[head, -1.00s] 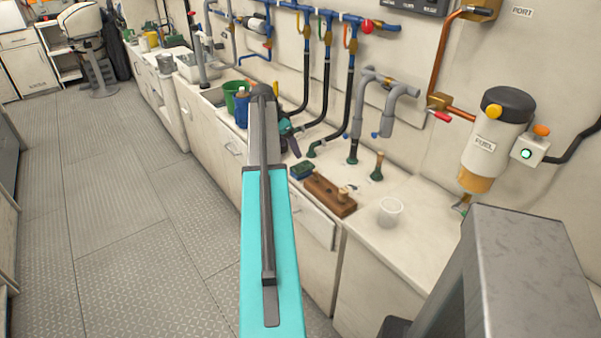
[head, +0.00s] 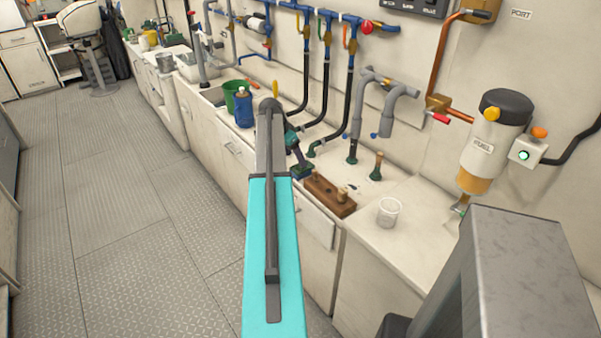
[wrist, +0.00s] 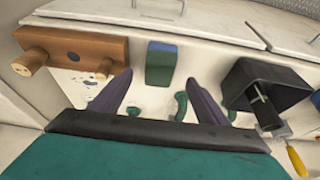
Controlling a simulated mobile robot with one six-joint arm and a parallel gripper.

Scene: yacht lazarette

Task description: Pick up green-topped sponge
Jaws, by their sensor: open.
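The sponge (wrist: 160,66) lies on the pale counter near its front edge. In the wrist view its broad face is green, with a blue band at the far end. It also shows in the head view (head: 304,173), small and partly covered by my gripper. My gripper (wrist: 160,80) has two dark purple fingers spread wide and nothing between them. The sponge shows beyond the fingertips, lined up with the gap. In the head view my gripper (head: 299,157) is just above and behind the sponge; whether it touches cannot be told.
A wooden block with pegs (head: 328,197) lies close beside the sponge. A black box-like object (wrist: 250,82) is on its other side, with a yellow-handled tool (wrist: 295,160) near it. A white cup (head: 388,212) stands farther right. Hoses (head: 351,95) rise from the counter behind.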

